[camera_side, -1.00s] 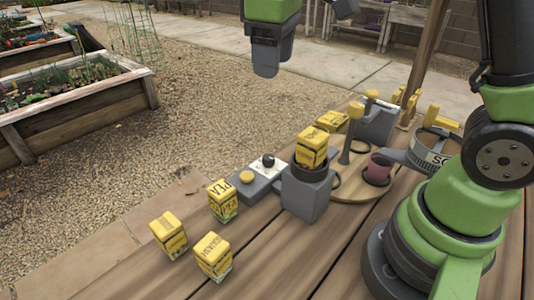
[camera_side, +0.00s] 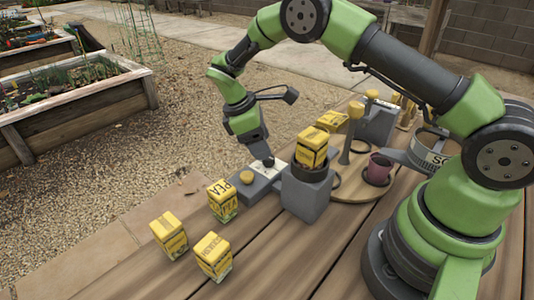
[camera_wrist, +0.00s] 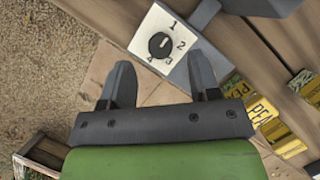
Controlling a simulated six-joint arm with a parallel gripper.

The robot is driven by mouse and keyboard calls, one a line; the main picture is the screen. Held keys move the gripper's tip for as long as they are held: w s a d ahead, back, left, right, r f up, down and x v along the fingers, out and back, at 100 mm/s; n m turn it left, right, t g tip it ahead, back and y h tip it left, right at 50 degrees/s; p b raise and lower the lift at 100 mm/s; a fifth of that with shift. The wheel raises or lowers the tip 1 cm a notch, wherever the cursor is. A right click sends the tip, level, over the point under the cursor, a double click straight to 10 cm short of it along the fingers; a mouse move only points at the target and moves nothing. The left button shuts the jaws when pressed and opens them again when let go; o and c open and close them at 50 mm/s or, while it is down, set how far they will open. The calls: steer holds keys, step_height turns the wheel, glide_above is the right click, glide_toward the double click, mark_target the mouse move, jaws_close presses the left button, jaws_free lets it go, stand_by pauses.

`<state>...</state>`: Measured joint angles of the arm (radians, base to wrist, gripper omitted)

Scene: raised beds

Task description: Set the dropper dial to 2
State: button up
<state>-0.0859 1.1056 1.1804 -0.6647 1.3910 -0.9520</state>
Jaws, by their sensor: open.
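The dropper dial is a small black knob (camera_wrist: 160,44) on a white plate with the numbers 1 to 4 around its edge. A pale mark shows on the knob, but which number it points to is too small to tell. In the side view the dial (camera_side: 268,162) sits on the dropper's low grey base (camera_side: 262,187), beside a yellow button (camera_side: 247,177). My gripper (camera_side: 262,153) is pointed down close above the dial. In the wrist view my gripper (camera_wrist: 160,62) is open and empty, its fingers apart, with the knob ahead between the tip directions.
A grey holder (camera_side: 306,195) with a yellow seed box (camera_side: 312,146) stands right of the dial. Several yellow seed boxes stand at front left, including a PEA box (camera_side: 222,200). A mauve cup (camera_side: 379,168) and round board are farther right.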

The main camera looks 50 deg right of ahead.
mark_target(268, 161)
steer(key=x, duration=0.4)
steer(key=c, duration=0.9)
steer(key=m+y, duration=0.1)
steer(key=m, duration=0.2)
steer(key=m+g+y, duration=0.1)
steer(key=m, duration=0.1)
steer(key=shift+m, duration=0.4)
steer(key=m+y, duration=0.2)
steer(key=m, duration=0.3)
steer(key=shift+d+m, duration=0.1)
steer(key=shift+m, duration=0.3)
